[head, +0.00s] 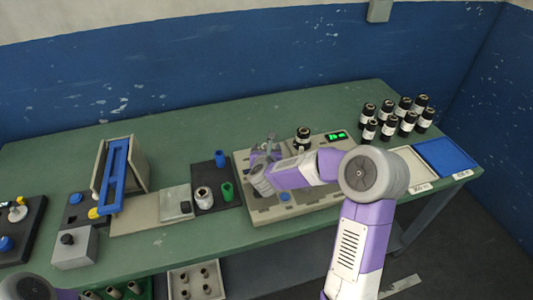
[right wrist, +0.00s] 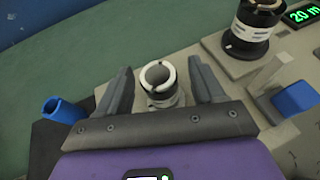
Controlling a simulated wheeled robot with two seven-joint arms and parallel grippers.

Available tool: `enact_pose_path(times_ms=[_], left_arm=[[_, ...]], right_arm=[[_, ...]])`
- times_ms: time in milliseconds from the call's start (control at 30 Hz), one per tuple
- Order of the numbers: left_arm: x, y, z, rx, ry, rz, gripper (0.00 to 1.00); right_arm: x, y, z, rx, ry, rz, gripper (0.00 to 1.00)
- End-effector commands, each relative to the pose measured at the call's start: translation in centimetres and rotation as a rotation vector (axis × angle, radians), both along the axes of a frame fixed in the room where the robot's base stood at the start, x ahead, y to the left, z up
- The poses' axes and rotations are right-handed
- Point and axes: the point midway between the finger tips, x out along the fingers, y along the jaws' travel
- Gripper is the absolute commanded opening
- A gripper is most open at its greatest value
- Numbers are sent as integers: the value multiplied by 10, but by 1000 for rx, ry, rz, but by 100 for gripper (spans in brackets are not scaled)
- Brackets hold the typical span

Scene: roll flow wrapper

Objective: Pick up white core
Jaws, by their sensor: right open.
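A white core (right wrist: 158,82) with a dark hole in its top stands upright between the fingers of my right gripper (right wrist: 160,88) in the right wrist view. The fingers are open, one on each side of it, with a visible gap to each finger. In the head view my right gripper (head: 267,147) is over the left part of the grey machine (head: 300,211), and the core there is hidden or too small to tell. My left gripper is not in view.
A black roll (head: 303,137) stands on the machine by a green display (head: 335,136). A blue core (head: 220,158), a green core (head: 227,192) and a white roll (head: 204,198) stand on a black mat to the left. Several black rolls (head: 404,108) stand at back right.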

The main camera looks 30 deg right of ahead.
Motion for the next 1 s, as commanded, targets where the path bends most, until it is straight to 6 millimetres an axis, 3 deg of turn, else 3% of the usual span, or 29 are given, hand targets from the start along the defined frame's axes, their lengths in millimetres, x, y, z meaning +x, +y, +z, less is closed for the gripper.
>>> enact_pose_path(times_ms=[133,467,767,1000], left_arm=[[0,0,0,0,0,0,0],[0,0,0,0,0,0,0],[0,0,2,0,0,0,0],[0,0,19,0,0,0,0]], right_arm=[[0,0,0,0,0,0,65],[0,0,0,0,0,0,14],[0,0,6,-1,-1,0,12],[0,0,52,-2,-6,-2,12]])
